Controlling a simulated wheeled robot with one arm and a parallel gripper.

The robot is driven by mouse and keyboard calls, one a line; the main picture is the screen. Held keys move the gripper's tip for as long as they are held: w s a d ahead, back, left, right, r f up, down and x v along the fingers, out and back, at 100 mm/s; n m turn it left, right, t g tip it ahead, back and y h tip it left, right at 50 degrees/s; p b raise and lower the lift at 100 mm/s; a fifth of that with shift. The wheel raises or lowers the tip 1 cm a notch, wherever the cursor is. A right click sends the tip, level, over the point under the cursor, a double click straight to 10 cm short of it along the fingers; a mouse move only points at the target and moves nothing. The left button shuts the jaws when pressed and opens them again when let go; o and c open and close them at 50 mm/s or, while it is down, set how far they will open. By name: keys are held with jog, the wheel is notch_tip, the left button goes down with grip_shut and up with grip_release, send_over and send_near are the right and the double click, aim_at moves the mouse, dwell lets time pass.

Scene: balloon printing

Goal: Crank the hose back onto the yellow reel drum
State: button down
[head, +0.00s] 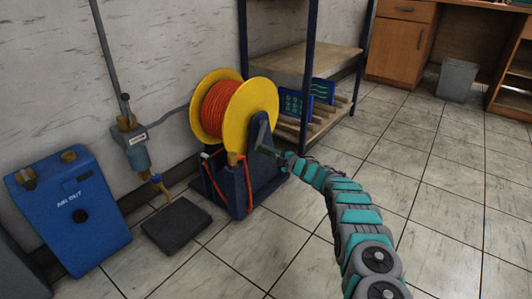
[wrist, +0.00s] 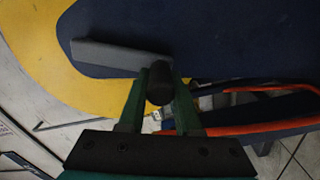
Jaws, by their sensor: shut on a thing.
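The yellow reel drum (head: 252,112) stands on a dark blue stand (head: 238,190) in the head view, with orange hose (head: 220,108) wound on it. In the wrist view the yellow flange (wrist: 40,45) curves at the left, behind the dark blue side plate (wrist: 230,35). A grey crank arm (wrist: 105,55) crosses that plate and ends in a dark round handle (wrist: 159,84). My gripper (wrist: 160,80) is shut on this handle, with one green finger on each side. In the head view my gripper (head: 274,153) is small beside the stand, and the handle is hard to make out.
Orange hose (wrist: 265,126) runs low across the wrist view, and a short piece (head: 211,172) hangs at the stand. A blue AIR OUT box (head: 72,215) and a dark floor pad (head: 176,224) are at left. A shelf rack (head: 300,57) stands behind. Floor at right is clear.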

jog(key=shift+f, duration=0.2)
jog(key=c, duration=0.6)
grip_release()
jog(key=shift+r, duration=0.1)
jog(key=p+v, duration=0.1)
jog(key=v, duration=0.7)
jog(key=shift+a, duration=0.1)
